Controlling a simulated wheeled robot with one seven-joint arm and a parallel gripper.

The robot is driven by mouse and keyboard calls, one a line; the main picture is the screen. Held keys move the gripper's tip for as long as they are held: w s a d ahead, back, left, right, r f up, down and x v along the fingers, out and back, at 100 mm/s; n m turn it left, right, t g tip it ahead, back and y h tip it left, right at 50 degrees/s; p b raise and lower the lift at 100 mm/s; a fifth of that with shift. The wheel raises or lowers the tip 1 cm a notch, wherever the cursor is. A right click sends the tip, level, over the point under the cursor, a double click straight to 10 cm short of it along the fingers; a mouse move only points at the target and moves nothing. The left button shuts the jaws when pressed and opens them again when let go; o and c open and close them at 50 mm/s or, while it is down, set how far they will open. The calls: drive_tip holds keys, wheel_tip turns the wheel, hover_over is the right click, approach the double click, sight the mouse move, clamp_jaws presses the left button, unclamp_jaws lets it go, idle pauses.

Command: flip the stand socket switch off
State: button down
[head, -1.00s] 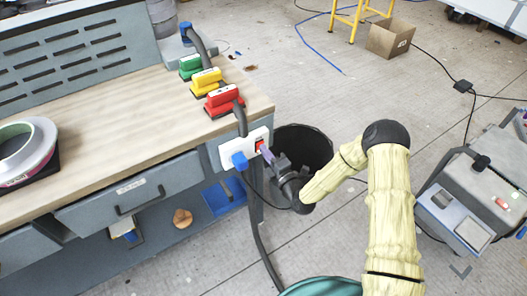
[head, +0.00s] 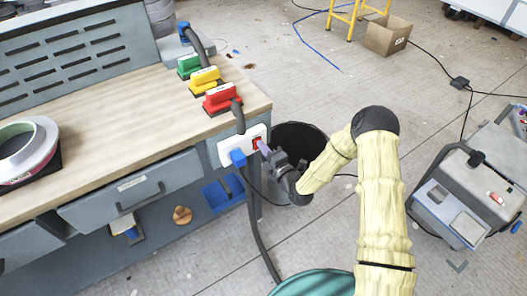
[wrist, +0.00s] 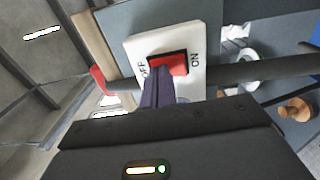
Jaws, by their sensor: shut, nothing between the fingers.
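The stand socket is a white plate (head: 226,152) on the end of the workbench. Its red rocker switch (head: 258,143) sits at the right of a blue plug (head: 238,158). In the wrist view the red switch (wrist: 175,62) lies in the white plate (wrist: 204,40), with OFF printed at its left and ON at its right. My gripper (head: 265,148) is shut and empty, its tips right at the switch. In the wrist view my gripper (wrist: 155,70) overlaps the OFF-side end of the switch and hides part of it. I cannot tell if it touches, or which way the rocker is tipped.
A black bin (head: 310,135) stands behind my gripper. A dark cable (head: 256,235) hangs from the plug. A grey cart (head: 490,170) is at the right.

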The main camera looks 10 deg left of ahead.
drive_tip(key=r+v, duration=0.2)
drive_tip(key=v, duration=1.1)
drive_tip(key=shift+s+d+b, duration=0.3)
drive_tip(key=shift+s+b, duration=0.05)
drive_tip(key=shift+b, duration=0.05)
drive_tip(key=shift+w, duration=0.1)
